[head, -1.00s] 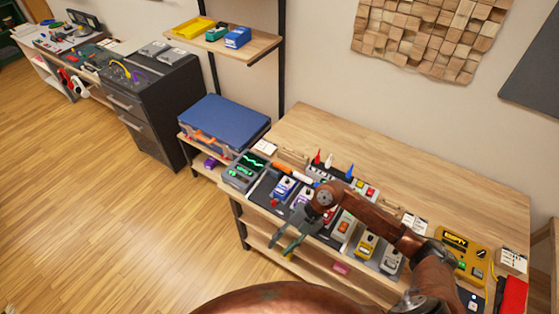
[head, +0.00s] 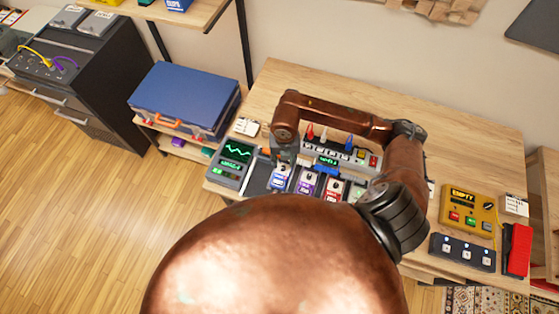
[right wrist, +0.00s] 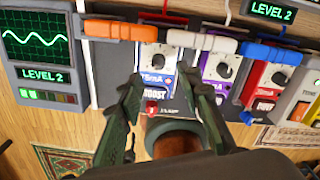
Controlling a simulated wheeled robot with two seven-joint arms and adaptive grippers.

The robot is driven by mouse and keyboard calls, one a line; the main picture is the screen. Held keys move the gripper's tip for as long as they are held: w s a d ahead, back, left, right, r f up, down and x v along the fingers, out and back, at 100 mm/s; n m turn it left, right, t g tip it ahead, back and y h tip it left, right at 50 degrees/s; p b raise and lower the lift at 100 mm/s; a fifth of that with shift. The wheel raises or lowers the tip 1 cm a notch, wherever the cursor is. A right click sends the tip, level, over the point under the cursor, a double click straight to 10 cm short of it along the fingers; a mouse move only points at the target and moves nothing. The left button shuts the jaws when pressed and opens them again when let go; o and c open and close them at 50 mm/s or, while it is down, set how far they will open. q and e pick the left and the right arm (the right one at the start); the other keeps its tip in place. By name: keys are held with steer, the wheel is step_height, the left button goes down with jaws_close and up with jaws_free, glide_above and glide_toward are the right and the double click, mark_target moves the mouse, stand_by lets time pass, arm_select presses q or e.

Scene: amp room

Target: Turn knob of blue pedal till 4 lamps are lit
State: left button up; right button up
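The blue pedal (head: 279,180) sits on the pedal board at the left of the table. In the right wrist view the blue pedal (right wrist: 157,88) shows a dark round knob (right wrist: 158,60) near its top and a red button lower down. My right gripper (right wrist: 158,80) points down over this pedal, fingers apart on either side of it with nothing held. Contact with the knob cannot be told. In the head view the right gripper (head: 283,160) is partly hidden by my arm. My left gripper is out of view.
A purple pedal (right wrist: 218,75) and a red pedal (right wrist: 262,85) stand to the right. Orange (right wrist: 120,30), white (right wrist: 202,41) and blue (right wrist: 270,53) connectors lie along the pedal tops. A yellow box (head: 468,210) reads EMPTY. The table's back is clear.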

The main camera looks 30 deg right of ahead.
mark_target(283, 167)
steer(key=f, duration=0.4)
steer(key=shift+w+d, duration=0.1)
steer(key=shift+w, duration=0.1)
steer(key=shift+f, duration=0.35)
steer(key=shift+s, duration=0.1)
steer(key=shift+w+f, duration=0.1)
steer(key=shift+w, duration=0.15)
steer(key=shift+c, duration=1)
steer(key=shift+s, duration=0.15)
steer(key=c, duration=0.5)
jaws_close()
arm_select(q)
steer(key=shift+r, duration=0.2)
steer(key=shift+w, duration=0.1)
